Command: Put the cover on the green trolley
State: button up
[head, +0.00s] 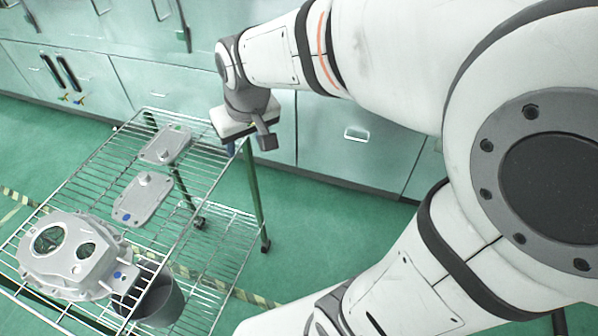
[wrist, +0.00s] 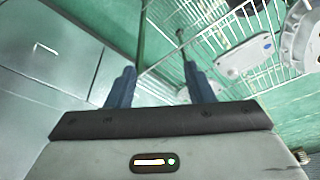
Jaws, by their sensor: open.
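A wire-shelf trolley (head: 215,175) with green posts stands at the left in the head view. Two flat grey covers, each with a raised boss, lie on its top shelf: one with a green mark (head: 165,146) towards the back, and one with a blue mark (head: 143,199) nearer the middle. The blue-marked cover also shows in the wrist view (wrist: 243,55). My gripper (head: 248,144) is open and empty by the trolley's back right corner, to the right of the green-marked cover. Its two fingers (wrist: 158,88) show apart in the wrist view, with nothing between them.
A large grey casting with round openings (head: 75,255) sits at the near left of the top shelf. A dark grey bin (head: 158,300) shows below it. Pale green cabinets (head: 345,140) line the back. Green floor right of the trolley is clear.

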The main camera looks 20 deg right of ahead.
jog(key=s+d+m, duration=0.1)
jog(key=s+d, duration=0.2)
jog(key=s, duration=0.3)
jog(key=s+d+f+m, duration=0.1)
jog(key=s+d, duration=0.3)
jog(key=s, duration=0.1)
jog(key=shift+s+f+h, duration=0.15)
jog(key=shift+s+h, duration=0.2)
jog(key=shift+h, duration=0.05)
dwell(0.3)
